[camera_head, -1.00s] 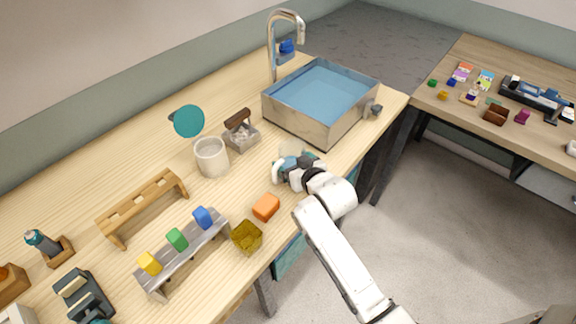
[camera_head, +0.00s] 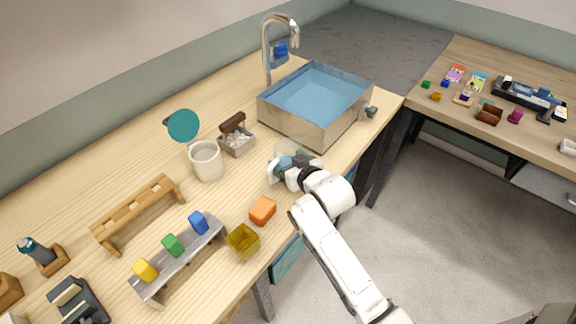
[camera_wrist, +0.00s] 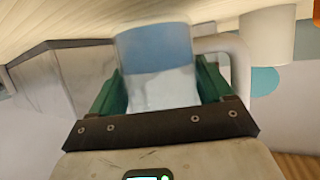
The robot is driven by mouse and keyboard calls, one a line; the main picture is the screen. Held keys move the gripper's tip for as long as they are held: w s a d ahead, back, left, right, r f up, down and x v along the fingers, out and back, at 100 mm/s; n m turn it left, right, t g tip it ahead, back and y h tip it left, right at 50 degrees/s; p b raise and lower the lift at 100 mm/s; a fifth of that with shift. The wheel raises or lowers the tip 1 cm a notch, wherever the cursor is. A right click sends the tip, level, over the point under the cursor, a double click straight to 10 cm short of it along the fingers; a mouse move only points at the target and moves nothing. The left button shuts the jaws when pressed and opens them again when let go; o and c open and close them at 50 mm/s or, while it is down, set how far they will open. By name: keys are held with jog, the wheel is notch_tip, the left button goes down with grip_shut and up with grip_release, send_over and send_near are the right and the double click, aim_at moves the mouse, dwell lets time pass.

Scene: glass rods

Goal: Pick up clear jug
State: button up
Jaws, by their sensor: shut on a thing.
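The clear jug (camera_wrist: 156,50) is between the two green fingers of my gripper (camera_wrist: 158,85) in the wrist view, and its pale handle sticks out to the right. The jug's upper part looks blue and its lower part whitish. In the head view the jug (camera_head: 287,149) is a faint clear shape beside the steel basin, mostly hidden by my gripper (camera_head: 282,166). My gripper is shut on the jug. I cannot tell whether the jug is clear of the table.
The steel basin (camera_head: 343,124) with blue inside is just behind and right. A beige mug (camera_head: 207,163) and a small grey caddy (camera_head: 237,143) stand to the left. An orange block (camera_head: 262,210) and a yellow open box (camera_head: 243,241) lie nearer the front edge.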

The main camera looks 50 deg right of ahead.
jog(key=s+r+b, duration=0.1)
jog(key=s+r, duration=1)
jog(key=s, duration=0.3)
jog(key=shift+r, duration=0.3)
jog(key=shift+a, duration=0.1)
